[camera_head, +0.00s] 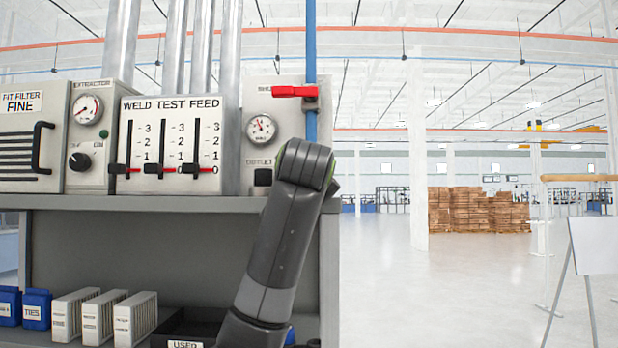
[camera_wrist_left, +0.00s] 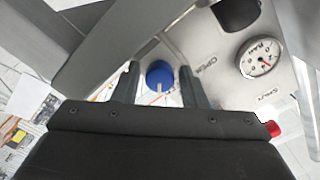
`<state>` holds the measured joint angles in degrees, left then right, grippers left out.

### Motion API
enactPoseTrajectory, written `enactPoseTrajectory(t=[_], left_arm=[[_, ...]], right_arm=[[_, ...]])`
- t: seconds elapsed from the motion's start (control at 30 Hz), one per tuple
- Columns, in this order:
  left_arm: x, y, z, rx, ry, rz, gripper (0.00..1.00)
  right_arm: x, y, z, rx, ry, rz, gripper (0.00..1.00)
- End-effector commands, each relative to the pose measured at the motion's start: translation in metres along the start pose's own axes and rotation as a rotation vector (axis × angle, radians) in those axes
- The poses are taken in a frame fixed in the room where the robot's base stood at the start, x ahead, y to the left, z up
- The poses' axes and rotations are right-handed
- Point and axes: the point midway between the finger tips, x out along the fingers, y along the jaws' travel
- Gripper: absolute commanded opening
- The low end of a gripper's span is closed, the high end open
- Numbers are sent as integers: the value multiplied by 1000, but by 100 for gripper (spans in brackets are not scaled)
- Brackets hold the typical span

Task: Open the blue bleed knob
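The blue bleed knob (camera_wrist_left: 160,75) shows in the left wrist view as a round blue cap with a pale mark, on the light panel. My left gripper (camera_wrist_left: 159,82) is open, its two dark fingers apart, and the knob appears between them with a gap on each side. Whether the fingers are level with the knob in depth I cannot tell. In the head view a dark arm link, which looks like mine, stands in front of the panel's right part. There the knob and fingertips are hidden. My right gripper is in neither view.
A pressure gauge (camera_head: 261,128) and a red lever (camera_head: 294,91) on a blue vertical pipe (camera_head: 311,40) are close by. The weld test feed panel (camera_head: 170,146) stands left on a grey shelf (camera_head: 130,204). Open floor lies to the right.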

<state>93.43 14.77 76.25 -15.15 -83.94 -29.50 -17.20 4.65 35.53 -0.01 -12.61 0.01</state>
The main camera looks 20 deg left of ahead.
Motion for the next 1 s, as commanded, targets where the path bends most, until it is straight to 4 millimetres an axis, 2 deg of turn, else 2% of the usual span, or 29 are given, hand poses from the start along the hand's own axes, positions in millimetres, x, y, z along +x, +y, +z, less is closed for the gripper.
enactPoseTrajectory(t=[0.07, 0.33, 0.47, 0.67, 1.0], left_arm=[[0, 0, 0, -1, 0, 0, 49], [0, 0, 0, -1, 0, 0, 49], [-7, 1, 1, -2, 2, -1, 49], [-40, 4, 2, -3, 5, -3, 49], [-118, 4, 3, -3, 6, -3, 49]], right_arm=[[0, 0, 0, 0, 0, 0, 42], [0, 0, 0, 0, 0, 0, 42], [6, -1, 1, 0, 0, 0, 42], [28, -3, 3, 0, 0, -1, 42], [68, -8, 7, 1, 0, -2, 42]])
